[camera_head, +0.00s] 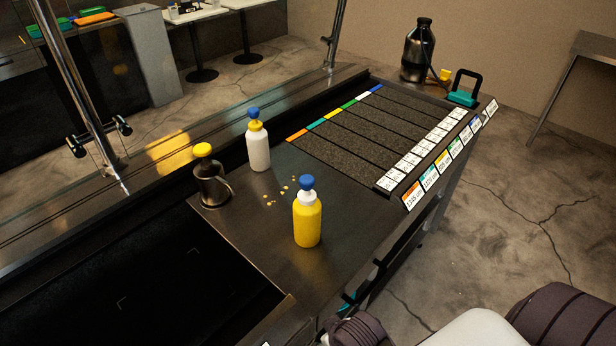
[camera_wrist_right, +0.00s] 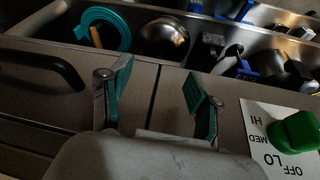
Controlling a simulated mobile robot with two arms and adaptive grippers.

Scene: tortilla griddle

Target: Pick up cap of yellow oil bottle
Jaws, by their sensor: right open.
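The yellow oil bottle (camera_head: 307,224) stands upright on the dark counter beside the griddle in the head view. Its blue cap (camera_head: 307,183) sits on top, above a white collar. My right gripper (camera_wrist_right: 155,92) shows in the right wrist view, open and empty, its two teal-padded fingers apart. It is in front of a grey drawer-like front, and the bottle is not in that view. I cannot pick out the right gripper in the head view. My left gripper is in neither view.
A white bottle (camera_head: 258,150) with a blue cap and a dark jug (camera_head: 211,186) with a yellow lid stand near the yellow bottle. Yellow crumbs lie between. In the wrist view, a green knob (camera_wrist_right: 295,131) is at right and a dark handle (camera_wrist_right: 45,68) at left.

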